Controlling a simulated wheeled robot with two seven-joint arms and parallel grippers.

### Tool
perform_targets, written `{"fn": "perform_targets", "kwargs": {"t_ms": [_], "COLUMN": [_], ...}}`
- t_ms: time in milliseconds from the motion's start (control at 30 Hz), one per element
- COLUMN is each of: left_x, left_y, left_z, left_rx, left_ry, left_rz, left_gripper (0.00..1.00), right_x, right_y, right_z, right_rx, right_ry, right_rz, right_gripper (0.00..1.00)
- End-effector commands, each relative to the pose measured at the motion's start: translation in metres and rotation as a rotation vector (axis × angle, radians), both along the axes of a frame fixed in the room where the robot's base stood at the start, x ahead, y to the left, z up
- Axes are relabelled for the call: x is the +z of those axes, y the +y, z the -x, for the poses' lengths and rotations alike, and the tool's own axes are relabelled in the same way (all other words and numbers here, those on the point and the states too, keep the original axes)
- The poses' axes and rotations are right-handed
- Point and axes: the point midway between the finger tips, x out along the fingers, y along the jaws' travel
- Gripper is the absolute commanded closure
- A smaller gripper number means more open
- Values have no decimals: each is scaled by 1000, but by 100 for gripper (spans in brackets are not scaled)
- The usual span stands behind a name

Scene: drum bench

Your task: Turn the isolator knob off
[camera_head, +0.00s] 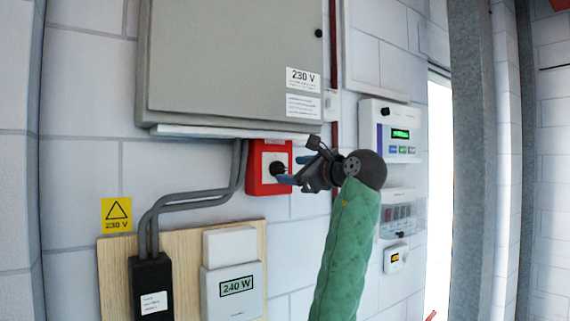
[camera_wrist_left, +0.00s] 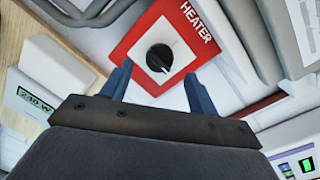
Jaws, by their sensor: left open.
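The isolator knob (camera_wrist_left: 159,58) is a round black knob with a white pointer mark, on a white plate in a red box labelled HEATER (camera_wrist_left: 124,52). In the head view the red isolator box (camera_head: 256,160) is on the wall below a grey cabinet, and its black knob (camera_head: 276,168) shows beside my gripper. My left gripper (camera_head: 292,170) is open in front of the box. In the left wrist view its two blue fingers (camera_wrist_left: 158,85) are spread, with the knob between and slightly beyond their tips. I see no contact with the knob. My right gripper is not in view.
The grey cabinet (camera_head: 235,60) marked 230 V hangs above. Grey conduits (camera_head: 195,202) run down to a black box (camera_head: 150,285) on a wooden board. A white 240 W meter (camera_head: 232,290) is below. White panels (camera_head: 392,130) are on the right.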

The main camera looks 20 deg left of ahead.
Motion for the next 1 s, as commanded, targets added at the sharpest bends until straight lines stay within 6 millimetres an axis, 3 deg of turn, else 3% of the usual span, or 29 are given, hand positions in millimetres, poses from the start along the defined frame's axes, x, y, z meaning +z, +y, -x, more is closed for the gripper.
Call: {"fn": "perform_targets", "kwargs": {"t_ms": [33,233,567,800,1000], "left_x": [4,3,-1,0,0], "left_y": [8,27,33,33,33], "left_z": [-4,-17,-20,-20,-20], "left_rx": [3,1,0,0,0], "left_ry": [2,1,1,1,-5], "left_rz": [0,0,1,1,5], "left_gripper": [40,40,40,83,84], "right_x": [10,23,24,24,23], "right_y": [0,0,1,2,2], "right_z": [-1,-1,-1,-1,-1], "right_rx": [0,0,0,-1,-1], "right_ry": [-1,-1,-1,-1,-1], "right_rz": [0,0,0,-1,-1], "right_gripper": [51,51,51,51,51]}}
